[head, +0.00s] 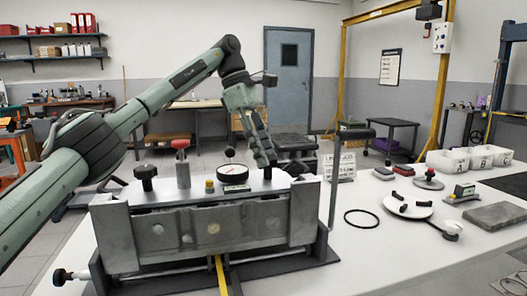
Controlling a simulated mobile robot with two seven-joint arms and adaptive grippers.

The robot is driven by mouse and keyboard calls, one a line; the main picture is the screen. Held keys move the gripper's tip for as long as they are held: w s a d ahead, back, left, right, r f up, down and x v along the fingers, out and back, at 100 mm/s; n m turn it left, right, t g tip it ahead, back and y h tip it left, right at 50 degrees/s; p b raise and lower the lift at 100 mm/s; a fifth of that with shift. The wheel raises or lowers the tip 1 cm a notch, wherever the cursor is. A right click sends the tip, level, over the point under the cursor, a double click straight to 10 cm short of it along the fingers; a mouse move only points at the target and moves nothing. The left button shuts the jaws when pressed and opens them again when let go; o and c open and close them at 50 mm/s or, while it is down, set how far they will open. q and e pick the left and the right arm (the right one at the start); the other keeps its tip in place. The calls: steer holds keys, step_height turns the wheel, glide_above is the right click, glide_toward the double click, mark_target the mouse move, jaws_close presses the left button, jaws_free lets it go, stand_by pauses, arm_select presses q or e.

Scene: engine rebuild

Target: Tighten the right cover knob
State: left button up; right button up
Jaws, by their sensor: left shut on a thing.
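A grey metal engine block (215,228) stands on the white table, with a pale cover (200,193) on top. The left cover knob (146,173), black, stands upright at the cover's left end. The right cover knob (267,174), also black, is at the right end and is partly hidden by my left gripper. My left gripper (266,164) points down and is shut on this right knob from above. My right gripper is out of view.
On the cover are a red-topped post (182,165), a round black gauge (232,174) and a yellow cap (210,186). To the right lie a black ring (361,218), a white round plate with black handles (408,206), a grey slab (494,216) and white bins (448,161).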

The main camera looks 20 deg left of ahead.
arm_select(q)
steer(key=shift+w+m+g, duration=0.1)
steer(key=shift+m+g, duration=0.3)
steer(key=shift+m, duration=0.7)
steer(key=o, duration=1.2)
steer(key=shift+c, duration=0.2)
